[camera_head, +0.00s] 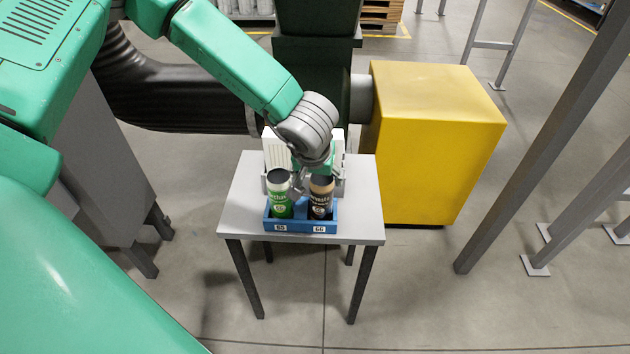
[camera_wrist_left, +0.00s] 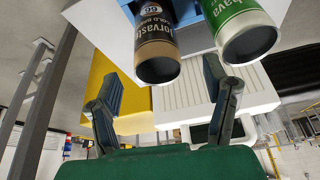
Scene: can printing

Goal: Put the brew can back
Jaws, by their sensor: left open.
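The brew can (camera_head: 321,200), brown with a black label, stands upright in the right compartment, marked 66, of the blue tray (camera_head: 318,228). In the left wrist view the brew can (camera_wrist_left: 157,50) appears upside down with its brown end toward me. My left gripper (camera_head: 305,182) is just behind the cans in the head view. In the left wrist view my left gripper (camera_wrist_left: 165,100) is open, its two fingers apart with nothing between them; the brew can shows beyond them. The fingers are partly hidden in the head view. My right gripper is out of view.
A green and white can (camera_head: 279,203) stands in the tray's left compartment, marked 65. The tray is on a small grey table (camera_head: 350,228) with a white ribbed device (camera_head: 275,150) behind it. A yellow box (camera_head: 430,140) stands behind right. The table's right side is clear.

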